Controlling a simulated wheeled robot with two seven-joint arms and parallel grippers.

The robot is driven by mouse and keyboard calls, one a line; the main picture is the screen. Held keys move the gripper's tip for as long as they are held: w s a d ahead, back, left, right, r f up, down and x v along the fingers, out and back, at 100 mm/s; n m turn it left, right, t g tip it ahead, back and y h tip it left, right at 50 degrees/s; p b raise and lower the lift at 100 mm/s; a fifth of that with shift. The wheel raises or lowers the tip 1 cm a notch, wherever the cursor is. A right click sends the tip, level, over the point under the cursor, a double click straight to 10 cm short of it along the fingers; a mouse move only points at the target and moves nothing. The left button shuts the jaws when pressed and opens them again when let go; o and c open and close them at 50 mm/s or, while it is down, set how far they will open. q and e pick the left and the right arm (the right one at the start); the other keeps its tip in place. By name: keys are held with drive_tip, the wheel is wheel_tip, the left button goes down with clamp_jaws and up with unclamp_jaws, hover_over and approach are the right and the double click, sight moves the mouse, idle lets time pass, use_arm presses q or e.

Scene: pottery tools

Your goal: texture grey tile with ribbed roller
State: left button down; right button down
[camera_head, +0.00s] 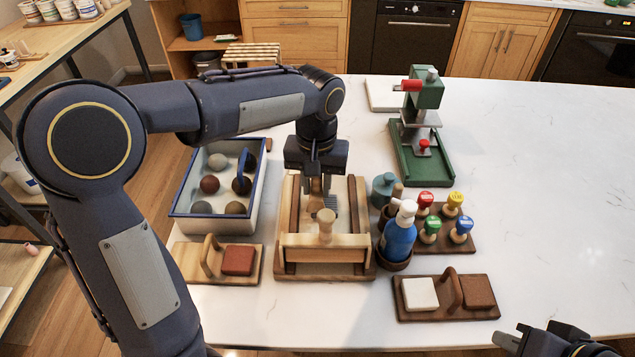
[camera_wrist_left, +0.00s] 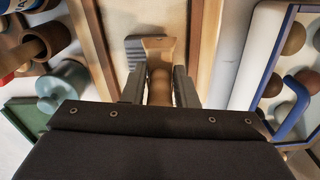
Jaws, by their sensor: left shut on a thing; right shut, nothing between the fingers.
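My left gripper (camera_head: 318,190) points down inside a wooden frame (camera_head: 368,225) with two side rails. In the left wrist view its fingers (camera_wrist_left: 159,92) are shut on a tan wooden handle (camera_wrist_left: 160,85), which widens into a flat wooden piece at its far end. A small grey ribbed patch (camera_wrist_left: 136,50) shows beside this piece; I cannot tell whether it is the tile or part of the roller. My right gripper (camera_head: 548,340) is shut and empty at the bottom right, partly cut off.
A wooden knob (camera_head: 326,216) stands at the frame's front. A blue-rimmed box (camera_head: 185,213) of balls is left; a blue bottle (camera_head: 399,238) and several coloured stamps (camera_head: 431,230) are right. Boards with a red block (camera_head: 238,260) and white block (camera_head: 419,293) lie in front. A green press (camera_head: 424,160) stands behind.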

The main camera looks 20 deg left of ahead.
use_arm(q)
drive_tip(key=shift+d, duration=0.1)
drive_tip(key=shift+w+d+p, duration=0.15)
drive_tip(key=shift+d+p, duration=0.15)
drive_tip(key=shift+d, duration=0.25)
